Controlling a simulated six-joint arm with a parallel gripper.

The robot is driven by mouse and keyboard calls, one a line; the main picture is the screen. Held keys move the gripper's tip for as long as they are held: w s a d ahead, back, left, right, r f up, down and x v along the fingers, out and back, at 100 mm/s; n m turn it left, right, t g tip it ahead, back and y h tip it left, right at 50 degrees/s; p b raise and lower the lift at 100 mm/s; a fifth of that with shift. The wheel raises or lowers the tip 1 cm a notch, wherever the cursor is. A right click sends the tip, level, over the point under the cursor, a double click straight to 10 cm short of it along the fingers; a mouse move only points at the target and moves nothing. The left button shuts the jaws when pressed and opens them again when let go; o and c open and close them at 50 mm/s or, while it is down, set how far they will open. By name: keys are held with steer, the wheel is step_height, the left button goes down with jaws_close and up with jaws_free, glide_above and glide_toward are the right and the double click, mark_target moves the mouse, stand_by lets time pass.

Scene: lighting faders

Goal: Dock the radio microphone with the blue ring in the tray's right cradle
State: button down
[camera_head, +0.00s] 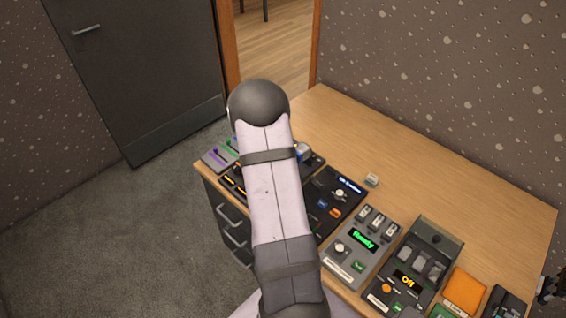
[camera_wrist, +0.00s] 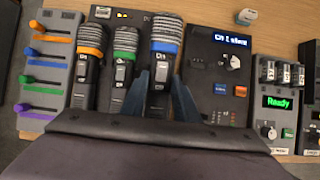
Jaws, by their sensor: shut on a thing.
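The radio microphone with the blue ring (camera_wrist: 166,35) is in the wrist view, its head toward the far side. My gripper (camera_wrist: 162,82) is shut on its dark body, one finger on each side. The blue-ringed head looks larger than the others; I cannot tell whether it is clear of the tray. The dark tray (camera_wrist: 139,14) shows at its far edge behind the microphones. Microphones with an orange ring (camera_wrist: 91,40) and a green ring (camera_wrist: 126,42) lie to the left. The right cradle is hidden by the held microphone and my gripper. In the head view my arm covers most of this.
A panel with coloured faders (camera_wrist: 50,50) stands left of the tray. A black box with a lit display (camera_wrist: 220,75) is close on the right, then a grey box reading "Ready" (camera_head: 362,240). A small light block (camera_head: 372,180) lies behind. The back of the desk (camera_head: 430,185) is clear.

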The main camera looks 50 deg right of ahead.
steer(key=shift+f+b, duration=2.25)
steer(key=shift+f, duration=0.35)
steer(key=shift+f, duration=0.5)
steer(key=c, duration=1.3)
jaws_free()
steer(key=shift+f, duration=0.1)
steer(key=c, duration=0.4)
steer(key=shift+r+p, duration=2.75)
steer(key=shift+r, duration=0.35)
